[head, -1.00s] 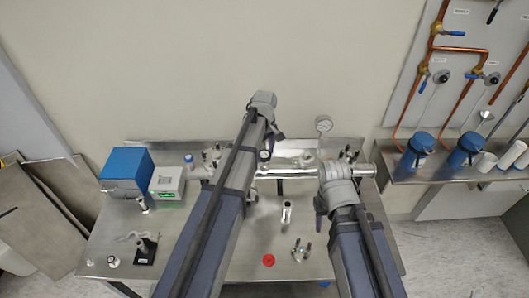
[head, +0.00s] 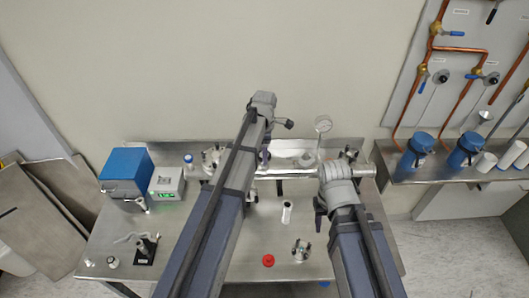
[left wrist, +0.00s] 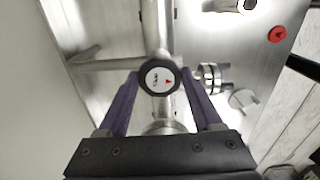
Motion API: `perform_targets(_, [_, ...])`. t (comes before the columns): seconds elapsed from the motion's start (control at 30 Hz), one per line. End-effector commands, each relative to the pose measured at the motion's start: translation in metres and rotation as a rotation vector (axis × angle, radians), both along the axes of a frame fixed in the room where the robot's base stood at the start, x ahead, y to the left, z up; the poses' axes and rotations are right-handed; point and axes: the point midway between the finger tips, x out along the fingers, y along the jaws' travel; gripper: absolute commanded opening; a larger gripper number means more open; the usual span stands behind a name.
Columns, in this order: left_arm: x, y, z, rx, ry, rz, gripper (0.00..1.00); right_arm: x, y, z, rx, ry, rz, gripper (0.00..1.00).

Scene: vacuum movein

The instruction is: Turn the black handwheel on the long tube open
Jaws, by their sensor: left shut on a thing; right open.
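The black handwheel (left wrist: 159,77) has a round white face with a small red mark. It sits between the two purple fingers of my left gripper (left wrist: 158,90), which is shut on it. Behind it the long silver tube (left wrist: 162,110) runs up and down in the left wrist view. In the head view my left gripper (head: 265,156) reaches down to the tube (head: 290,164) from above, and the arm hides the handwheel there. My right gripper (head: 319,205) is open, low in front of the tube's right end; its jaws are partly hidden by my arm.
A blue box (head: 126,164) and a white device with a green display (head: 167,182) stand left on the steel table. A red cap (head: 268,260), a metal fitting (head: 301,249) and a white cylinder (head: 287,212) stand on the front half. A gauge (head: 323,124) rises behind.

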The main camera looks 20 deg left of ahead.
Motion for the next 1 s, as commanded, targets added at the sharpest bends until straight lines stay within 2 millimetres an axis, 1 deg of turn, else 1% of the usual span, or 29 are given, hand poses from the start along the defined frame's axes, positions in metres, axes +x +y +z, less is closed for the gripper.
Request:
perform_targets(0.2, [0.0,0.0001,-0.0001,0.0,0.0,0.111,0.11,0.0,0.0,-0.0001,0.0,0.0,0.0,0.48])
perform_targets(0.4, [0.0001,0.0001,-0.0001,0.0,0.0,0.165,0.11,0.0,0.0,-0.0001,0.0,0.0,0.0,0.48])
perform_targets(0.93, [0.0,0.0002,-0.0001,0.0,0.001,0.188,0.11,0.0,0.0,-0.0001,0.0,0.0,0.0,0.48])
perform_targets(0.97, [0.0,0.0002,-0.0001,0.0,0.001,0.188,0.68,0.0,0.0,-0.0001,0.0,0.0,0.0,0.48])
perform_targets(1.0, [0.0,0.0002,-0.0001,0.0,0.001,0.188,0.72,0.0,0.0,-0.0001,0.0,0.0,0.0,0.48])
